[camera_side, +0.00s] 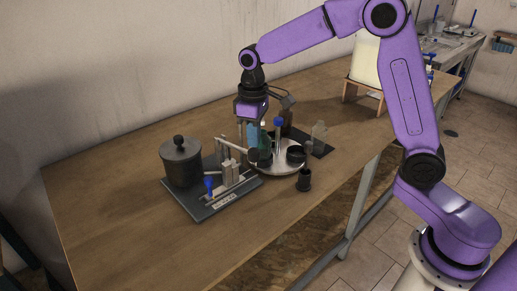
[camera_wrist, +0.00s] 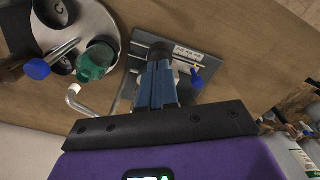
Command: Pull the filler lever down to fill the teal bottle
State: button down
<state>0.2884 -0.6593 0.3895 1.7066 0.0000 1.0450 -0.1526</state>
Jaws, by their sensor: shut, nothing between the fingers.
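My gripper (camera_side: 252,145) is shut and empty, its blue fingers pointing down; they also show in the wrist view (camera_wrist: 158,88). A bar that looks like the filler lever ends in a black knob (camera_side: 254,154) just below the fingertips. The knob shows at the fingertips in the wrist view (camera_wrist: 160,50); I cannot tell if they touch. The teal bottle (camera_wrist: 97,60) stands on the round turntable (camera_wrist: 112,22), beside a bent metal spout (camera_wrist: 73,98). In the side view the bottle (camera_side: 264,143) is partly hidden behind the fingers.
A dark lidded pot (camera_side: 181,163) stands on the grey base plate (camera_side: 205,214), with a blue part (camera_side: 209,185) near its front. A blue-topped post (camera_side: 278,123) rises from the turntable. A small black cup (camera_side: 304,180) stands at the front. The table's left side is clear.

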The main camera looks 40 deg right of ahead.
aim_at(257, 153)
jog(key=shift+f, duration=0.95)
jog(key=shift+s+f, duration=0.3)
jog(key=shift+f, duration=0.35)
jog(key=shift+s+f, duration=0.25)
jog(key=shift+f, duration=0.35)
jog(key=shift+s+f, duration=0.15)
jog(key=shift+f, duration=0.45)
jog(key=shift+s+f, duration=0.15)
jog(key=shift+f, duration=0.45)
jog(key=shift+w+f, duration=0.15)
jog(key=shift+f, duration=2.85)
